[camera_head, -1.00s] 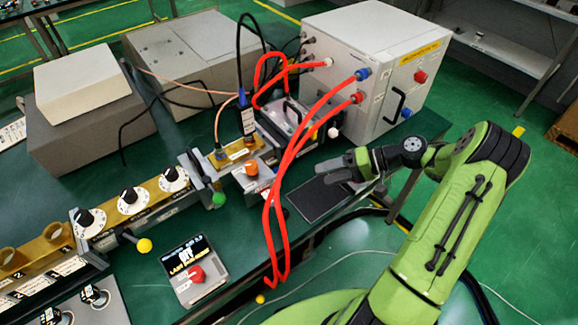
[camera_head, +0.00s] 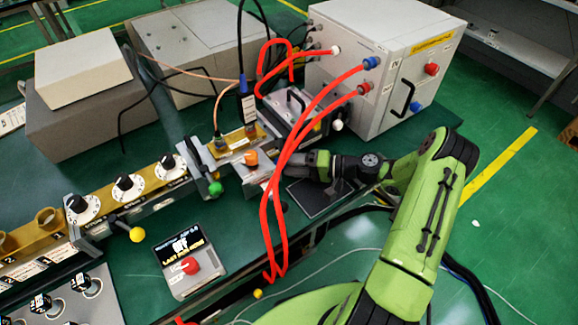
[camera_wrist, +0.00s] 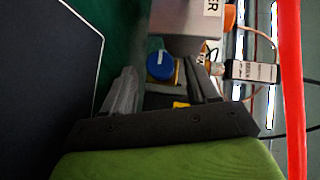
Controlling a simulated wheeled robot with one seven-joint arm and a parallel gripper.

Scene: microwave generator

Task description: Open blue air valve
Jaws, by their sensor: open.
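A round blue knob with a white line (camera_wrist: 161,66) shows in the wrist view, just ahead of and between the fingertips. It looks like the blue air valve. I cannot tell whether the fingers touch it. My gripper (camera_wrist: 162,80) is open, with one finger on each side of the knob. In the head view my gripper (camera_head: 308,164) reaches left, low over the bench beside the red hoses. The blue knob on the bench is hidden there. An orange knob (camera_head: 251,158) sits on a block just left of the gripper.
Red hoses (camera_head: 288,150) hang in front of the gripper and down past the bench edge; one (camera_wrist: 290,80) shows in the wrist view. A white cabinet (camera_head: 340,85) with blue and red fittings stands behind. A black pad (camera_head: 315,200) lies beneath the arm.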

